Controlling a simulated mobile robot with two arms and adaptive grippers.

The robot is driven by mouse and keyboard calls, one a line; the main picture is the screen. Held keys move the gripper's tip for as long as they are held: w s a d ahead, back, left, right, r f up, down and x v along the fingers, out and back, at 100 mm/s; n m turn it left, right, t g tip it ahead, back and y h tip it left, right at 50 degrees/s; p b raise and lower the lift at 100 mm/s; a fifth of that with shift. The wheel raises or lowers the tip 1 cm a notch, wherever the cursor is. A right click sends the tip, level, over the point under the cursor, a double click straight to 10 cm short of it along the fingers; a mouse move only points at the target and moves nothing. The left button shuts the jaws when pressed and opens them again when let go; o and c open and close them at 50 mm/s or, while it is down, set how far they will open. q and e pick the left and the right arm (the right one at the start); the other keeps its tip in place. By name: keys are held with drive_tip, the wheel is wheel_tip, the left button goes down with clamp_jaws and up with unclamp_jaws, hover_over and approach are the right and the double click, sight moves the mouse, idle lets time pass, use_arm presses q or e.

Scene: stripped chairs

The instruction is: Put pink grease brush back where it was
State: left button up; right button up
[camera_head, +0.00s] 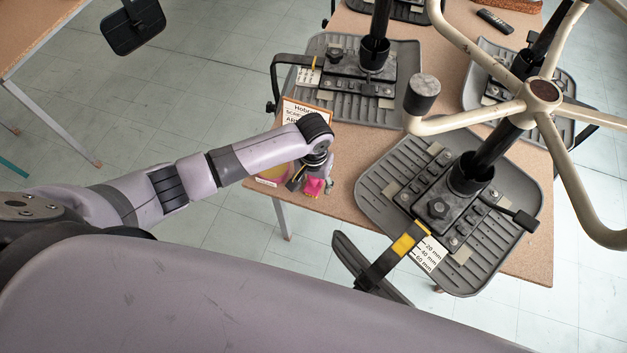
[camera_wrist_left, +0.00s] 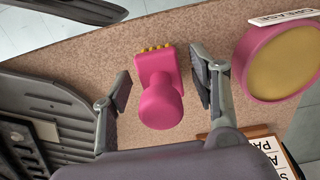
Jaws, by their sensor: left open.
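The pink grease brush (camera_wrist_left: 160,88) stands on the cork-coloured tabletop in the left wrist view, its rounded knob toward my palm. In the head view it shows as a small pink shape (camera_head: 314,187) under my left gripper, partly hidden. My left gripper (camera_wrist_left: 161,88) is open, with one finger on each side of the brush and a visible gap at both sides. In the head view the left gripper (camera_head: 311,178) is near the table's left edge. A pink round tin with yellow grease (camera_wrist_left: 283,62) is beside the right finger, with a small "grease" label. My right gripper is out of view.
Dark grey ribbed chair seats with metal mechanisms (camera_head: 450,205) cover much of the table (camera_head: 340,190). A pale chair base with spread legs (camera_head: 540,95) rises at the right. A wood-framed sign (camera_wrist_left: 270,150) stands close to the gripper.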

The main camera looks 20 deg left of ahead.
use_arm(q)
wheel_tip(320, 180, up, 12)
drive_tip(key=shift+r+b, duration=0.2)
drive_tip(key=shift+b, duration=0.25)
idle(0.4)
